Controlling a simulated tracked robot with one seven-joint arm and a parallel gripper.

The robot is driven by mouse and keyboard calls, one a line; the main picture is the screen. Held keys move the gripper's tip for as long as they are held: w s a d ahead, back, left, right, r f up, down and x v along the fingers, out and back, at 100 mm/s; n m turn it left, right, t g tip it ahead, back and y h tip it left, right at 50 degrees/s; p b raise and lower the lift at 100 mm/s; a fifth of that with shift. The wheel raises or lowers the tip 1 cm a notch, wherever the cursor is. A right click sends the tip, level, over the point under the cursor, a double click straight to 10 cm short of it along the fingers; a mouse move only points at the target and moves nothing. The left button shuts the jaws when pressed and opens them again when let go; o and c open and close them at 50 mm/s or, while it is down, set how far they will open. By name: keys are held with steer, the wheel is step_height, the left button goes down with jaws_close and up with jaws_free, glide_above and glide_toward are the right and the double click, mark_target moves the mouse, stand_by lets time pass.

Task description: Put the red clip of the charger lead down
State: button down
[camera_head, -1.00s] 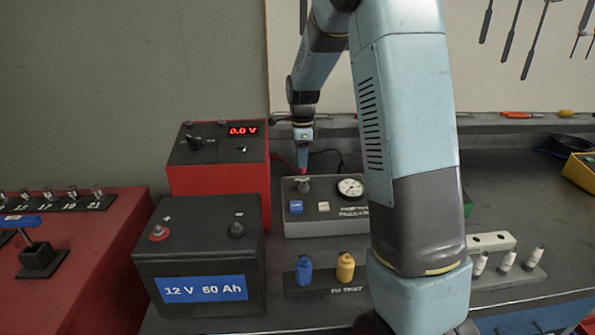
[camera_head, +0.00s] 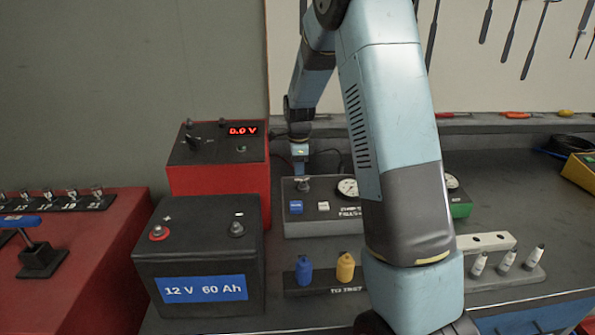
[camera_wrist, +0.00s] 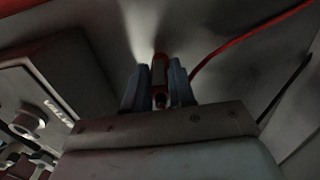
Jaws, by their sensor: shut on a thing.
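My gripper (camera_wrist: 160,88) is shut on the red clip (camera_wrist: 159,68), which sits between its two blue-grey fingers in the wrist view. The red lead (camera_wrist: 235,45) curves away to the upper right there. In the head view my gripper (camera_head: 300,166) points down, right of the red charger (camera_head: 218,180) and at the back of the grey gauge box (camera_head: 325,219). The clip does not show in the head view. The charger's display reads 0.0 V. I cannot tell whether the clip touches the bench.
The black battery (camera_head: 205,260) stands in front of the charger, its two terminals bare. Blue and yellow bottles (camera_head: 345,268) stand before the gauge box. A rack with white tubes (camera_head: 507,259) is at the right.

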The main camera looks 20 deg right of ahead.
steer(key=c, duration=0.9)
jaws_free()
steer(key=shift+c, duration=0.2)
step_height(320, 180, up, 12)
steer(key=shift+f, duration=0.25)
steer(key=s+r+n+t, duration=0.1)
steer(key=s+r+n, duration=0.45)
steer(key=s, duration=0.35)
steer(key=s+r+n+t, duration=0.2)
steer(key=s+r+n, duration=0.3)
steer(key=s, duration=0.4)
steer(key=s+n+t, duration=0.2)
steer(key=s+n, duration=0.7)
steer(key=s, duration=0.9)
steer(key=shift+a+n+t, duration=0.2)
steer(key=shift+n+t, duration=0.1)
steer(key=shift+n, duration=0.05)
steer(key=shift+r, duration=0.1)
